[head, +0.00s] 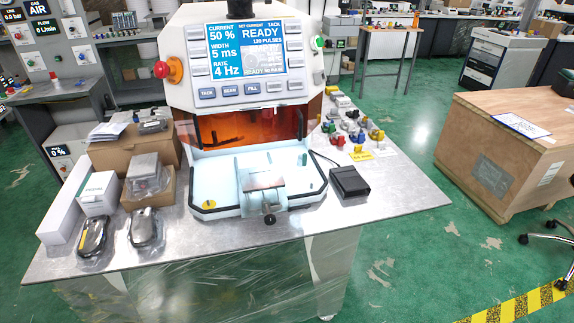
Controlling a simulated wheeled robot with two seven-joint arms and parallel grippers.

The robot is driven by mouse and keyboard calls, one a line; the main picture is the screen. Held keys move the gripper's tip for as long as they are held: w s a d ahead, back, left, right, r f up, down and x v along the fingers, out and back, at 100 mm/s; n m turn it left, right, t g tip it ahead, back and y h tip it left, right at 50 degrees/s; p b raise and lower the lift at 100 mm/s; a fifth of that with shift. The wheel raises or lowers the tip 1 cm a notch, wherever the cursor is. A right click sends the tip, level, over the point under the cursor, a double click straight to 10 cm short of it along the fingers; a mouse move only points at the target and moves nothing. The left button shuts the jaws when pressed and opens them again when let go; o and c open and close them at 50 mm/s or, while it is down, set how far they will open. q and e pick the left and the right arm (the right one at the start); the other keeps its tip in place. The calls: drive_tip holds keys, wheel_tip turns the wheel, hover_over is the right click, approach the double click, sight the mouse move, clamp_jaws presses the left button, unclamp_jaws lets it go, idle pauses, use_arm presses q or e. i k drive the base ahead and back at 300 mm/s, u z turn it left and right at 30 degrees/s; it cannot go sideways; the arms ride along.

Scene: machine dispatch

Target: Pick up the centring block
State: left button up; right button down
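No part is clearly identifiable as the centring block. Several small grey, red, green and yellow parts (355,122) stand on the table to the right of the machine; one of them may be it, but they are too small to tell. A flat metal plate on a fixture (262,182) with a dark knob (269,219) sits at the front of the machine's white tray. A small yellow piece (208,204) lies at the tray's front left and a small green piece (304,159) at its right. Neither of my grippers is in view.
The white machine (240,55) with a lit screen stands mid-table. Cartons (135,150), a long white box (66,203) and bagged dark items (92,236) crowd the left. A black box (349,181) lies right of the tray. The table's right front (400,195) is bare.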

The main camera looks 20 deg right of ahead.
sight(353, 113)
drive_tip(key=k, duration=0.5)
drive_tip(key=z, duration=2.3)
drive_tip(key=i, duration=4.95)
drive_tip(key=u, duration=3.75)
